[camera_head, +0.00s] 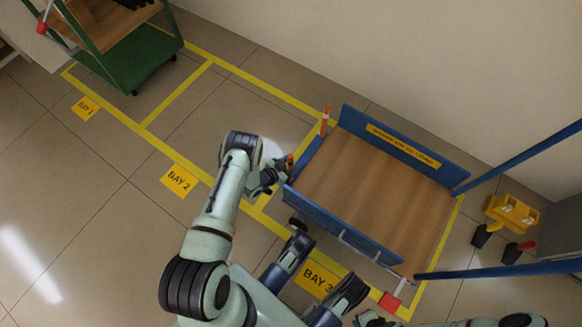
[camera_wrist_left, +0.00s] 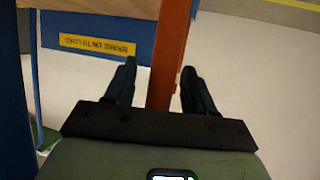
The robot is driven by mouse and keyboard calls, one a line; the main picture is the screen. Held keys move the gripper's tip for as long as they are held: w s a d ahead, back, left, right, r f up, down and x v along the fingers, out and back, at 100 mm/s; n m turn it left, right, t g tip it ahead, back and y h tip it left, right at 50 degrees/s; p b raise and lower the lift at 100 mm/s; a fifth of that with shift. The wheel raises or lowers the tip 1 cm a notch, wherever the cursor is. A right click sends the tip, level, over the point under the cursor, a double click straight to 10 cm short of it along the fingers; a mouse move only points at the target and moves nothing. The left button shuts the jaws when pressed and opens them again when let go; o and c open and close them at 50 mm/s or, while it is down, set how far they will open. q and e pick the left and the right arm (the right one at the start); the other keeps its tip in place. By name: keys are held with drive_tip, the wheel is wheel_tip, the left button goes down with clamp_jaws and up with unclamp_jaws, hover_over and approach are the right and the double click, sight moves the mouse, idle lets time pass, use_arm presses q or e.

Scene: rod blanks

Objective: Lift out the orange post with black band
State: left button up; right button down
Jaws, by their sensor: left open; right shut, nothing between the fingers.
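An orange post (camera_head: 290,160) stands at the near left end of the blue cart; a dark band seems to show on it, but it is small and partly hidden. My left gripper (camera_head: 276,176) is beside it, coming in from the left. In the left wrist view the orange post (camera_wrist_left: 171,55) passes between the open fingers of my left gripper (camera_wrist_left: 160,80), with a gap on each side; no band shows there. A second orange post (camera_head: 325,121), with a pale band, stands at the cart's far left corner.
The cart has a bare wooden deck (camera_head: 370,195) and raised blue side panels (camera_head: 345,222). A blue handle frame (camera_head: 500,268) rises at the right. A yellow caddy (camera_head: 511,213) stands beyond it. A green trolley (camera_head: 135,60) is at upper left. The Bay 2 floor is clear.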

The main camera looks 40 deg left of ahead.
use_arm(q)
drive_tip(key=shift+w+f, duration=0.15)
drive_tip(key=shift+w, duration=0.2)
drive_tip(key=c, duration=0.8)
use_arm(e)
drive_tip(key=shift+s+f, duration=0.1)
drive_tip(key=shift+s, duration=0.2)
